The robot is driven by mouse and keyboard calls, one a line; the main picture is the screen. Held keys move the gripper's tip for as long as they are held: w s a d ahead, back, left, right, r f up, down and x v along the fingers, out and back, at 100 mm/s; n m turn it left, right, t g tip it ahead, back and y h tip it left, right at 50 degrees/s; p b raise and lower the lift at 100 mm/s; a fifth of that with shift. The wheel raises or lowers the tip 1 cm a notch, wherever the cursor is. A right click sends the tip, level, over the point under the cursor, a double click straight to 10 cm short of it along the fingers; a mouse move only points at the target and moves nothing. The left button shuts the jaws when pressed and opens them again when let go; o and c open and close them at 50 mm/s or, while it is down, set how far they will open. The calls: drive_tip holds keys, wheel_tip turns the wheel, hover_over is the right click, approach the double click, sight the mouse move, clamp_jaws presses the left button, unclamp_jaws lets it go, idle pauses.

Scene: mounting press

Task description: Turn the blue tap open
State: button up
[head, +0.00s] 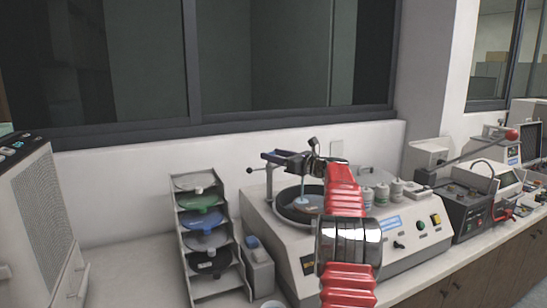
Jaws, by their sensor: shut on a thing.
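The blue tap (272,156) is above the round bowl of the polishing machine (385,252), at the machine's back left. My red and silver arm reaches up from the bottom of the head view. My gripper (312,158) is at the right end of the tap and is shut on it; the arm hides part of the contact. A thin pale blue streak (303,190) runs straight down from the tap area into the bowl (290,213). It looks like water, but it is too small to be sure.
A press with a red-knobbed lever (511,135) is farther right. A window is behind.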

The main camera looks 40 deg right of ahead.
drive_tip(key=shift+w+r+n+y, duration=0.15)
drive_tip(key=shift+n+y, duration=0.55)
drive_tip(key=shift+y, duration=0.4)
drive_tip(key=o, duration=1)
drive_tip(key=shift+d, duration=0.15)
drive_tip(key=shift+o, duration=0.2)
drive_tip(key=v, duration=1.4)
